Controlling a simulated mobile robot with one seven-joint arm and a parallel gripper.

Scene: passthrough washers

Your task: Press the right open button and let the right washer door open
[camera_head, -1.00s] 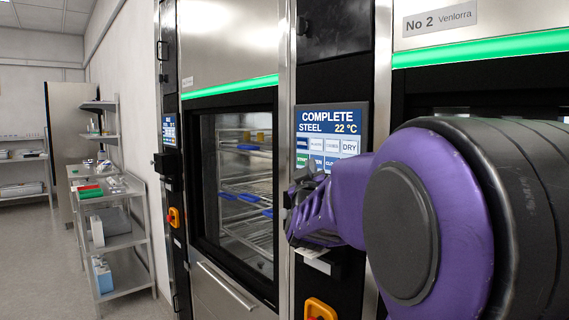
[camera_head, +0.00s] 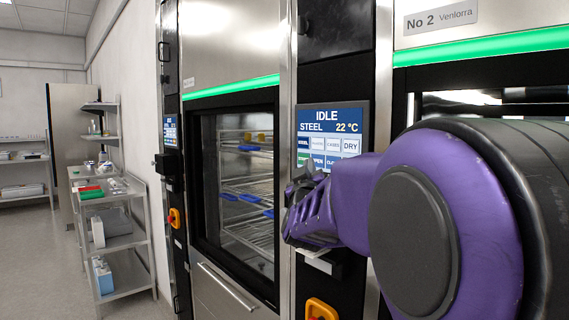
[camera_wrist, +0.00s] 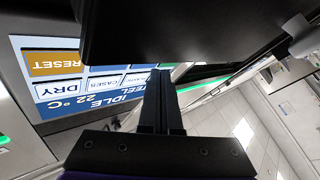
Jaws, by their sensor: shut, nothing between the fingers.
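The right washer's touch panel (camera_head: 334,128) reads IDLE, STEEL, 22 °C in the head view. Its open button (camera_head: 319,162) shows just above my gripper (camera_head: 304,178). My gripper is shut and empty in front of the panel's lower left; I cannot tell whether it touches. In the wrist view the shut fingers (camera_wrist: 161,100) stand before the panel (camera_wrist: 88,95), which appears upside down with an orange RESET button. The right washer (camera_head: 482,18), labelled No 2 Venlorra, is mostly hidden by my arm. Bright and dark bands (camera_head: 460,98) show at its opening's top; how far its door is open is hidden.
The left washer's glass door (camera_head: 232,185) is shut, with racks inside. An orange-yellow switch (camera_head: 320,309) sits below the panel. A steel cart (camera_head: 118,243) and wall shelf stand at the left. The floor (camera_head: 40,265) there is clear.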

